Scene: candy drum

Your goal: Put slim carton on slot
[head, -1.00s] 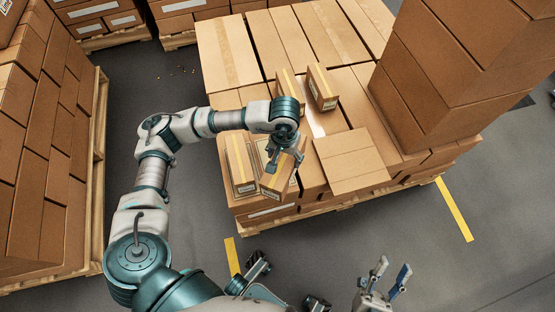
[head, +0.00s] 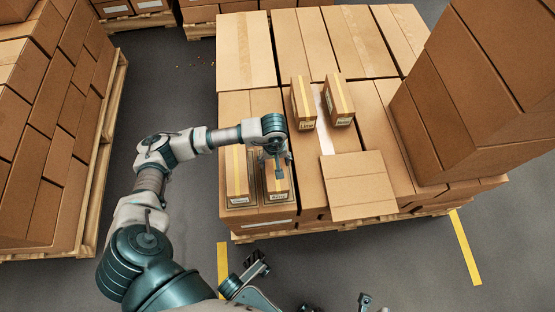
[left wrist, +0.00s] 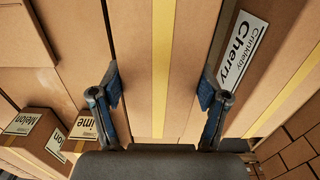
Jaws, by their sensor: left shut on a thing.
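My left gripper (head: 275,158) is shut on a slim brown carton (head: 278,182) with a yellow tape strip. The carton stands upright at the slot (head: 279,203), a dark-edged outline on the near left of the box stack. The gripper hides its upper part, and I cannot tell whether its base touches. In the left wrist view the carton's taped face (left wrist: 160,70) lies between the two fingers (left wrist: 160,95). A similar carton (head: 238,175) stands just left in its own outline. Only a small piece of my right gripper (head: 364,300) shows at the bottom edge.
Two more taped cartons stand farther back, at left (head: 303,103) and right (head: 339,98). A wide flat box (head: 358,185) lies right of the slot. Tall boxes (head: 470,90) rise at the right. Another loaded pallet (head: 112,120) stands at the left, with floor between.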

